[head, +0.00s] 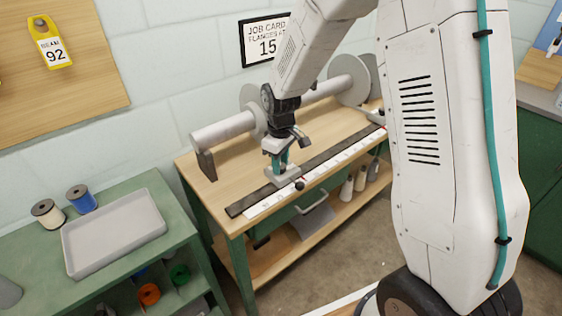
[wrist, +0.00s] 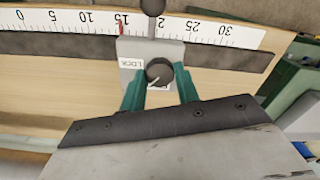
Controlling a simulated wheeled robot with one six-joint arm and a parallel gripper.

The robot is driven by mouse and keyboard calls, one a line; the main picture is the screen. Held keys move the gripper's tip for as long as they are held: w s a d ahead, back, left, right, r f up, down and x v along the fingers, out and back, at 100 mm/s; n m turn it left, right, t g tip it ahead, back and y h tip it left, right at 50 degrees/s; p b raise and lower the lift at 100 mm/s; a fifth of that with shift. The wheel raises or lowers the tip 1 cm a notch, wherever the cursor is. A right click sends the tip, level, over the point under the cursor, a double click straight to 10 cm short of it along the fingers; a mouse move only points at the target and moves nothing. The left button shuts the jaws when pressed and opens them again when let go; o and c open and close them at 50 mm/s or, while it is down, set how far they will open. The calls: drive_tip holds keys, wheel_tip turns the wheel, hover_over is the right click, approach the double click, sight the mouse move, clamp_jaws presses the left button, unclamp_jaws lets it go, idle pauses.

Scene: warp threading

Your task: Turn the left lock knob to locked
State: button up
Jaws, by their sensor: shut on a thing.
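The left lock knob (wrist: 158,68) is a dark round knob with a white pointer line, on a light grey block (wrist: 130,50). The pointer slants to the lower left in the wrist view. A LOCK label (wrist: 133,64) is left of the knob; another label below right is mostly hidden. My gripper (wrist: 159,80) is shut on the knob, a teal finger on each side. In the head view my gripper (head: 281,160) points down onto the block (head: 284,176), hiding the knob there.
The block sits on a dark rail (head: 325,155) beside a white scale (wrist: 75,20), near a red mark at 15. A ball-ended lever (wrist: 153,6) sticks out of the block. A roller with round flanges (head: 225,130) lies behind. A job card (head: 266,40) reads 15.

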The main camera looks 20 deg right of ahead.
drive_tip(key=m, duration=0.5)
drive_tip(key=shift+w+m, duration=0.1)
drive_tip(key=shift+m, duration=2.5)
drive_tip(key=o, duration=1)
wheel_tip(320, 180, up, 8)
drive_tip(key=shift+f, duration=0.1)
